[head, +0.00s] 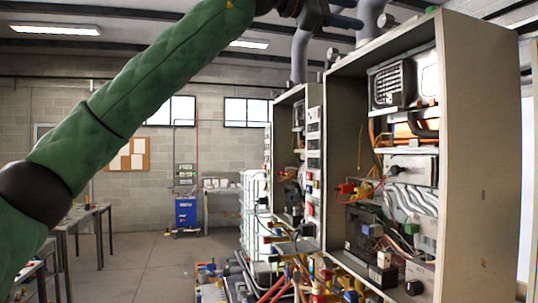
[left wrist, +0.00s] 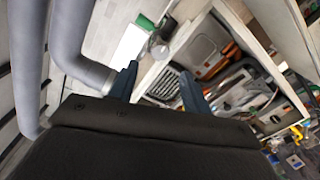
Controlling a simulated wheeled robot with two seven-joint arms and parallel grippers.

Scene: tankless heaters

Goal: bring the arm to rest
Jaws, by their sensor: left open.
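My left arm, in a green sleeve, reaches up across the head view from the left. My left gripper (head: 354,13) is at the top edge, above the open heater cabinets and partly cut off by the frame. In the left wrist view, the two dark blue fingers of this gripper (left wrist: 159,81) stand apart with nothing held between them. Beyond them is the top of the near heater cabinet (head: 467,160), which also shows in the wrist view (left wrist: 152,78). My right gripper is in neither view.
Grey pipes (head: 301,55) rise from the cabinet tops close to my left gripper, and they also show in the wrist view (left wrist: 72,40). A second cabinet (head: 284,160) stands behind. Valves and red hoses crowd below. The floor (head: 135,270) at left centre is clear.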

